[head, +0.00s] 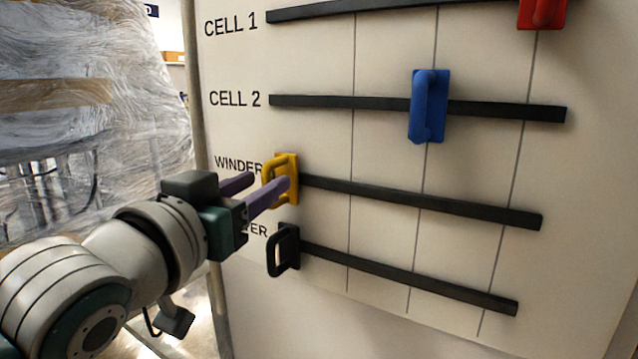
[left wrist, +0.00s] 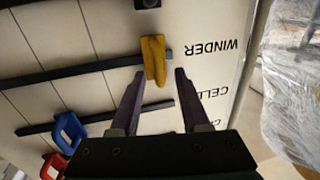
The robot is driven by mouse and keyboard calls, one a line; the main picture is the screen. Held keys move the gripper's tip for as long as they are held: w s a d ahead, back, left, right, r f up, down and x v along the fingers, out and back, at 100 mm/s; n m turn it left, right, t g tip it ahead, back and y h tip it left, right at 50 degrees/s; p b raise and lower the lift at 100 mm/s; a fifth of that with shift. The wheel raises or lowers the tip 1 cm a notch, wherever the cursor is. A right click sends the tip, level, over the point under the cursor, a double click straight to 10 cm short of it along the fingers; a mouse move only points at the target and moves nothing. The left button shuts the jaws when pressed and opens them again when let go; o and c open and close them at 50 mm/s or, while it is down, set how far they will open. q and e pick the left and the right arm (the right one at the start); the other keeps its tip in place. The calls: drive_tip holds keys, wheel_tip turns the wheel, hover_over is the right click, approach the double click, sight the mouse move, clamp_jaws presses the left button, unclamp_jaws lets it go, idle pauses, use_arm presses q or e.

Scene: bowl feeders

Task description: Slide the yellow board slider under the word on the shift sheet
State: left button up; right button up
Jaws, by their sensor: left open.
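The yellow slider (head: 289,165) sits at the left end of the WINDER rail (head: 420,196) on the upright board. Its handle sticks out toward me. My left gripper (head: 268,183) is open at the handle. In the left wrist view, the two purple fingertips (left wrist: 159,76) are on either side of the near end of the yellow handle (left wrist: 153,58), with a gap visible on both sides. The fingers partly cover the slider in the head view. No shift sheet can be made out. My right gripper is not in view.
The black slider (head: 284,250) is at the left end of the rail below, close under my gripper. The blue slider (head: 429,105) is mid-rail on CELL 2, and the red slider (head: 542,12) far right on CELL 1. The WINDER rail is clear right of the yellow slider.

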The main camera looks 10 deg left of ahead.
use_arm(q)
drive_tip(key=shift+w+d, duration=0.2)
drive_tip(key=shift+w, duration=1.05)
clamp_jaws()
idle(0.5)
